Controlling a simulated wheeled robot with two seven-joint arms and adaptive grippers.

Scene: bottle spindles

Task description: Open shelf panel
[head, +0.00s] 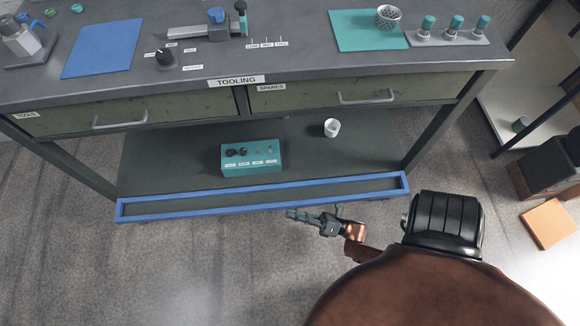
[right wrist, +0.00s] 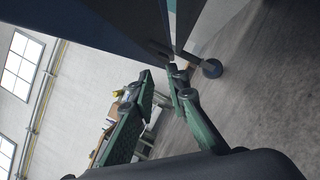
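A long blue-framed panel (head: 265,202) runs along the front of the lower shelf, under the workbench. It looks shut or nearly upright, but its exact tilt is hard to tell from above. My right gripper (head: 290,214) is just in front of the panel's lower edge, right of its middle, with its fingers pointing left. In the right wrist view my right gripper (right wrist: 160,73) shows two green fingers with a narrow gap and nothing held between them. A dark surface is close beyond the tips; contact cannot be told. My left gripper is out of view.
On the lower shelf stand a teal control box (head: 251,158) and a white cup (head: 332,128). Two drawers with handles (head: 120,121) are above. The bench top (head: 300,60) carries mats and tools. An orange box (head: 548,223) lies at right. The floor (head: 220,270) in front is clear.

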